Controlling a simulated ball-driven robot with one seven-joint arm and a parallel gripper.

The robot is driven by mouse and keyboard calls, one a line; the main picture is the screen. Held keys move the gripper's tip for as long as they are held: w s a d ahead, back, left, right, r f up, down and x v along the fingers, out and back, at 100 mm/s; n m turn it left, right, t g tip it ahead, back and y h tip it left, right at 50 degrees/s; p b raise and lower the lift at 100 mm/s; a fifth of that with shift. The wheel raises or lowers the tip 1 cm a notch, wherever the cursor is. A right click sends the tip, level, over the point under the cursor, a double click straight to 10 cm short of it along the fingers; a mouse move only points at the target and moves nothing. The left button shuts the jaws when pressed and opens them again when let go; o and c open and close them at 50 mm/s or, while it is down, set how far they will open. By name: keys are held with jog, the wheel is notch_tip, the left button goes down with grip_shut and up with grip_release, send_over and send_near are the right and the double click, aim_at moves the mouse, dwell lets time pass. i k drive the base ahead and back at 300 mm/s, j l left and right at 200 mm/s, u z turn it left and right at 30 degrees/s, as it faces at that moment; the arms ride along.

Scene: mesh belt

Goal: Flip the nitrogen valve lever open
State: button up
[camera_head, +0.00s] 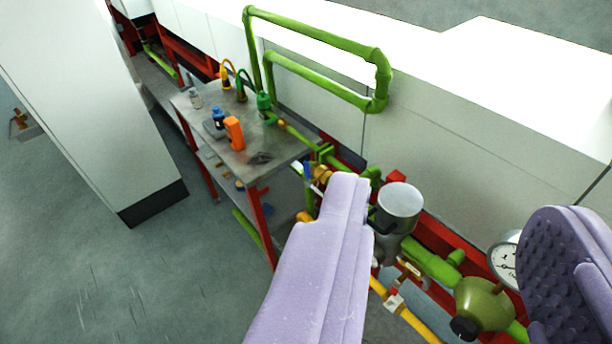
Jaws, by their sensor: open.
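My gripper (455,200) shows as two purple padded fingers, spread wide with nothing between them. The left finger reaches up the middle of the picture, and the right finger is at the right edge. No nitrogen label is readable, so I cannot tell which valve is the nitrogen one. A small blue lever (307,171) stands by a brass fitting (322,173), just left of the left fingertip. A small valve (396,302) with a pale body sits on a yellow pipe (420,326), low between the fingers. The left finger hides part of the pipework.
A grey cylindrical housing (401,203), a green pipe (432,262), an olive round body (484,303) and a dial gauge (505,258) lie between the fingers. A metal table (285,152) holds bottles and an orange object (234,133). A white cabinet (85,110) stands left; floor between is clear.

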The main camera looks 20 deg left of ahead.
aim_at(307, 170)
jog(key=i+j, duration=0.3)
jog(key=i, duration=0.2)
jog(key=i+j, duration=0.3)
jog(key=i, duration=0.15)
jog(key=i+j, duration=0.25)
jog(key=i, duration=0.25)
jog(key=i+j, duration=0.3)
jog(key=i, duration=0.15)
